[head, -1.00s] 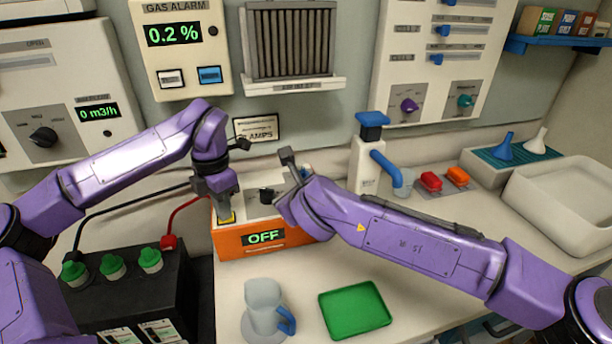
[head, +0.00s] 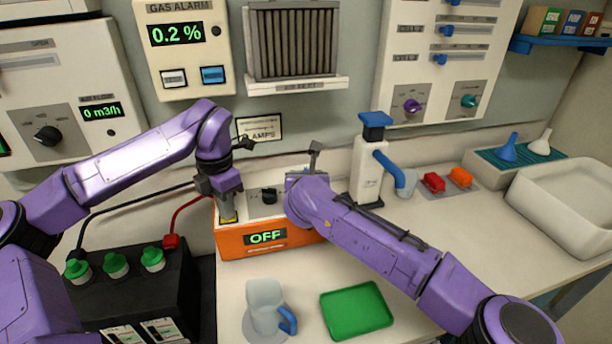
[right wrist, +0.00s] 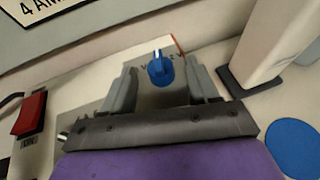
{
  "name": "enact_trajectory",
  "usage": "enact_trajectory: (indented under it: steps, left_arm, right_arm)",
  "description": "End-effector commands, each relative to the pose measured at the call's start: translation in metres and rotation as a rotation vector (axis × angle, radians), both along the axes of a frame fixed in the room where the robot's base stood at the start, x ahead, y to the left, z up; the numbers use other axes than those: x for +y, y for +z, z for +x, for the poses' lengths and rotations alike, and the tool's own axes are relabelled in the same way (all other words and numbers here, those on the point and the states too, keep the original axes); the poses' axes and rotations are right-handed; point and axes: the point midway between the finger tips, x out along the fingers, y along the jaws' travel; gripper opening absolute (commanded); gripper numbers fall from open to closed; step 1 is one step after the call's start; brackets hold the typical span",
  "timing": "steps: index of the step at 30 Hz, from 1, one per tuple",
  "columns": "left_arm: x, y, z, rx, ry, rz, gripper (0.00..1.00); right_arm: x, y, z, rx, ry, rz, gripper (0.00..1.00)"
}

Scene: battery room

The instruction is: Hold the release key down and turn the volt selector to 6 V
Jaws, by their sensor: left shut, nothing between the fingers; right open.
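The orange charger (head: 232,241) stands on the counter, its display reading OFF. My left gripper (head: 229,217) is shut and points down onto the yellow key (head: 230,221) at the left of the charger's top, mostly covering it; it looks in contact. A black knob (head: 268,196) sits to the right of that key. My right gripper (right wrist: 160,88) is open in the right wrist view, its fingers on either side of a blue pointer knob (right wrist: 159,68), apart from it. The lettering beside the knob is only partly readable. In the head view my right arm hides this knob and the fingertips.
A white dispenser (head: 368,165) with a blue top stands right of the charger. A black battery (head: 180,270) with red and black leads is at front left. A jug (head: 264,305) and green tray (head: 356,310) lie in front. A red switch (right wrist: 29,113) shows in the wrist view.

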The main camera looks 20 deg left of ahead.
Motion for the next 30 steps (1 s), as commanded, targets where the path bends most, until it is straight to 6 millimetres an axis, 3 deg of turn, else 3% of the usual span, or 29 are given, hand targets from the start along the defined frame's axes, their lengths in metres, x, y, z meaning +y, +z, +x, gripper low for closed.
enact_trajectory:
  steps: [6, 14, 15, 20, 30]
  left_arm:
    - [0.000, 0.000, 0.000, 0.001, 0.000, 0.000, 0.00]
    - [0.000, -0.001, 0.000, 0.001, 0.000, 0.000, 0.00]
    - [0.000, -0.001, 0.000, 0.001, 0.000, 0.000, 0.00]
    - [0.000, -0.001, 0.000, 0.001, 0.000, 0.000, 0.00]
    - [0.000, -0.001, 0.000, 0.001, 0.001, 0.000, 0.00]
  right_arm:
    - [0.007, -0.006, 0.012, 0.001, 0.001, 0.001, 0.60]
    - [0.007, -0.007, 0.014, 0.001, 0.000, 0.000, 0.60]
    - [0.007, -0.007, 0.014, 0.001, 0.000, 0.000, 0.56]
    - [0.006, -0.007, 0.014, 0.000, 0.000, -0.001, 0.05]
    - [0.005, -0.007, 0.015, 0.001, 0.042, -0.003, 0.05]
